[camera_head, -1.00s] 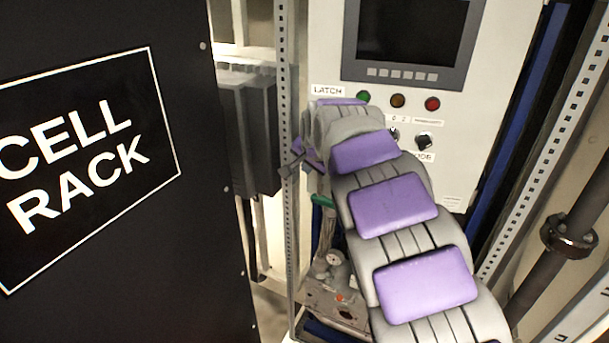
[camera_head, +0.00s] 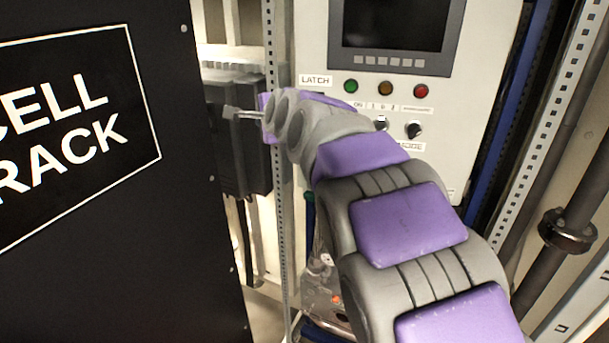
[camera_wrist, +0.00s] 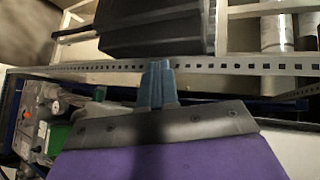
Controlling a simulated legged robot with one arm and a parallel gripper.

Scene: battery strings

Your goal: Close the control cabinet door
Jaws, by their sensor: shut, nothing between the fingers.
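A white control panel (camera_head: 470,100) with a dark screen (camera_head: 395,25), green, amber and red buttons and two knobs faces me at the upper middle. A large black panel (camera_head: 200,270) lettered CELL RACK fills the left side. I cannot tell from these views which surface is the control cabinet door. My gripper (camera_head: 237,113) points left, past a perforated upright post (camera_head: 278,215), in front of a dark grey box. In the wrist view its blue-grey fingers (camera_wrist: 158,85) are together and empty, appearing over the perforated rail; contact with it cannot be told.
The dark grey box (camera_head: 228,165) stands between the black panel and the post; it also shows in the wrist view (camera_wrist: 155,28). Another perforated post (camera_head: 545,130) and a dark pipe with a collar (camera_head: 568,231) stand at right. Equipment (camera_head: 325,290) lies low behind my arm.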

